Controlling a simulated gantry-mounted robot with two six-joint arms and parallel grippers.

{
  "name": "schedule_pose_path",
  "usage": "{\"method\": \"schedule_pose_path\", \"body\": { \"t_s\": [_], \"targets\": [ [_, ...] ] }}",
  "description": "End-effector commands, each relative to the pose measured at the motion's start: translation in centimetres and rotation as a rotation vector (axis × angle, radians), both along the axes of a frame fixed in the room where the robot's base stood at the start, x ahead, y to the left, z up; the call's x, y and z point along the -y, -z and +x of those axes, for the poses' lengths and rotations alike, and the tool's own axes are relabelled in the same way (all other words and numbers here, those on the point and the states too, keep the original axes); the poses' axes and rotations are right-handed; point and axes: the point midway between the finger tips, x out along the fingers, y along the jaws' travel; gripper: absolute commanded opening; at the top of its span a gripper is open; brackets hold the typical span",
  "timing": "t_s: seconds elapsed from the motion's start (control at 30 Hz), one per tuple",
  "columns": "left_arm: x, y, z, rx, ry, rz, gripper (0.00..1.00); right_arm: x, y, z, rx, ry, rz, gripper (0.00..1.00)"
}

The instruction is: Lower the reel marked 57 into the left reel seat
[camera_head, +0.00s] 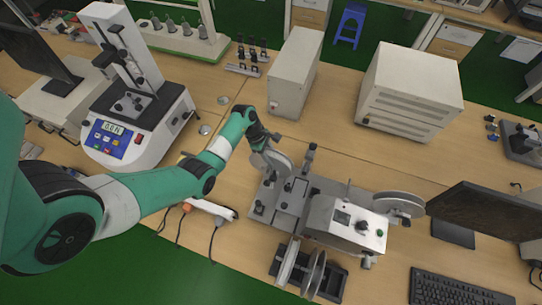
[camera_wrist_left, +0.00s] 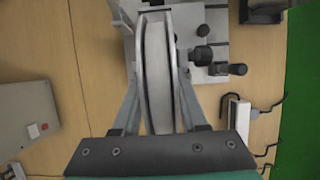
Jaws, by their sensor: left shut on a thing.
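My left gripper (camera_head: 268,150) is shut on a grey-white reel (camera_head: 279,163) and holds it on edge above the left part of the winding machine's grey base (camera_head: 264,212). In the left wrist view the reel (camera_wrist_left: 158,72) stands between the two fingers of my gripper (camera_wrist_left: 158,85), its flanges seen edge-on. No number is readable on it. Black knobs and posts of the machine (camera_wrist_left: 206,55) show just beyond it. The left reel seat is not clearly distinguishable, being partly hidden by the reel. My right gripper is not in view.
The machine's control box (camera_head: 345,222) and a mounted reel (camera_head: 399,204) are to the right. A black rack (camera_head: 330,284) with upright reels is in front. Grey cabinets (camera_head: 295,72) stand behind.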

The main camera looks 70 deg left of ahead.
Motion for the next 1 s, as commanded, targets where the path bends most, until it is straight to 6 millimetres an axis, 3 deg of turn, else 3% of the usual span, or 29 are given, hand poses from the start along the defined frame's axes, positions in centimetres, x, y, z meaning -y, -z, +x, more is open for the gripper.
{"method": "schedule_pose_path", "body": {
  "t_s": [0.33, 0.37, 0.5, 0.53, 0.73, 0.87, 1.0],
  "targets": [
    [-0.03, -0.03, 0.05, 0.002, 0.001, 0.0, 0.0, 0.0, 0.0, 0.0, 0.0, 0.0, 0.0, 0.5],
    [-0.03, -0.03, 0.05, 0.002, 0.001, 0.0, 0.48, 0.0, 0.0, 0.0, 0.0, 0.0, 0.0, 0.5],
    [-0.02, -0.01, 0.04, 0.002, 0.001, 0.0, 0.73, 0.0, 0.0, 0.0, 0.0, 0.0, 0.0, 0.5],
    [-0.02, 0.0, 0.03, 0.001, 0.001, 0.001, 0.77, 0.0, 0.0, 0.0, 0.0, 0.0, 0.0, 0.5],
    [-0.01, 0.02, 0.02, 0.0, 0.0, 0.0, 0.77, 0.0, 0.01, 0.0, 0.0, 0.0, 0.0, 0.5],
    [0.02, 0.08, -0.03, -0.001, 0.0, -0.001, 0.99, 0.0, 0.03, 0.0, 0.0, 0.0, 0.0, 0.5],
    [0.0, 0.07, -0.01, -0.001, 0.0, -0.001, 1.0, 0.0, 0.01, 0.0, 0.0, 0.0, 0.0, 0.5]
  ]
}}
